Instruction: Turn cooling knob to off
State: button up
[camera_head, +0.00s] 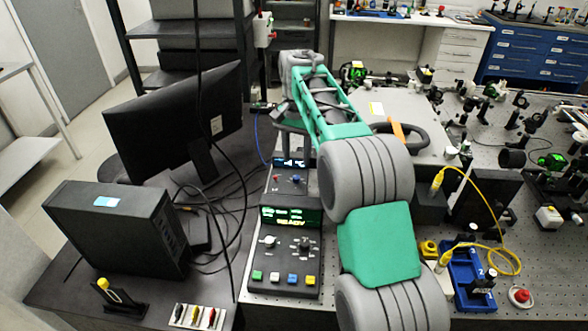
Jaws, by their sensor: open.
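A small dark control box (290,182) stands on the bench in the middle, with a lit blue-white display (289,162) whose text is too small to read surely. Small blue and red controls (296,179) sit on its face. Which control is the cooling knob, and its setting, I cannot tell. My arm reaches from the lower right to the back, past the box. My gripper (284,138) hangs down just behind and above the box, partly hidden by my own arm. It is open; I see nothing between its fingers. Contact with the box cannot be made out.
A larger control unit (284,262) with a green READY display, knobs and coloured buttons stands in front. A monitor (172,118) and a computer case (120,225) stand left, with loose cables. Optics, a blue tray (462,282) and a yellow cable (478,180) crowd the right.

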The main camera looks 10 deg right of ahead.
aim_at(296, 177)
notch_tip(296, 177, down, 7)
jog(key=shift+s+p, duration=0.15)
jog(key=shift+p, duration=0.25)
jog(key=shift+c, duration=0.4)
grip_shut()
